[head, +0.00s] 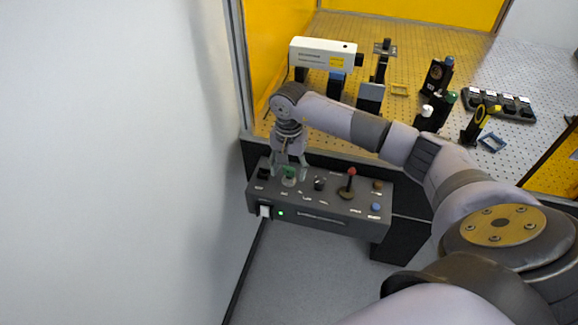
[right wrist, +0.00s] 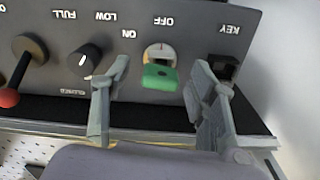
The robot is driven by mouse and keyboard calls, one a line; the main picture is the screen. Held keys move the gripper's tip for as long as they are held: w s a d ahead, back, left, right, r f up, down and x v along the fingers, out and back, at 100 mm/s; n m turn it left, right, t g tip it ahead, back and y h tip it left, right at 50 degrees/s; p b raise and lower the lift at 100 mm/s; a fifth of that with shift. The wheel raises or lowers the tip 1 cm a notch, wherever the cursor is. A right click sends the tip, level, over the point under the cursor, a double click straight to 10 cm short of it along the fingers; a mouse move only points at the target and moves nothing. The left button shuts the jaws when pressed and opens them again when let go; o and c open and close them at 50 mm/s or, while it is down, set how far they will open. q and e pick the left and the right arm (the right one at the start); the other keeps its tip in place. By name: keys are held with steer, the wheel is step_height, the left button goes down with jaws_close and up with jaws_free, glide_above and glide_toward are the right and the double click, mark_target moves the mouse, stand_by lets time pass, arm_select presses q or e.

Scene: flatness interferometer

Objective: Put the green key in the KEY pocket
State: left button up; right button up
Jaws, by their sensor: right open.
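The green key (right wrist: 160,77) sits in a round key switch (right wrist: 160,52) between the ON and OFF labels of the dark control box. In the head view the green key (head: 289,171) shows near the box's left end. My right gripper (right wrist: 162,72) is open, pointing down at the panel, with one finger on each side of the key and gaps visible. It also shows in the head view (head: 290,174). The KEY pocket (right wrist: 223,68) is a dark square opening beside the switch, partly behind one finger; it also shows in the head view (head: 263,173). My left gripper is out of view.
The control box (head: 330,218) also carries a black knob (head: 319,183) and a red-topped lever (head: 351,172). Behind it, a perforated optical table (head: 440,50) holds a white laser housing (head: 323,52) and several mounts. A bare wall stands close on the left.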

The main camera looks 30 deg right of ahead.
mark_target(289, 167)
steer(key=c, duration=1.2)
steer(key=shift+r+p, duration=1.4)
steer(key=shift+r, duration=1.7)
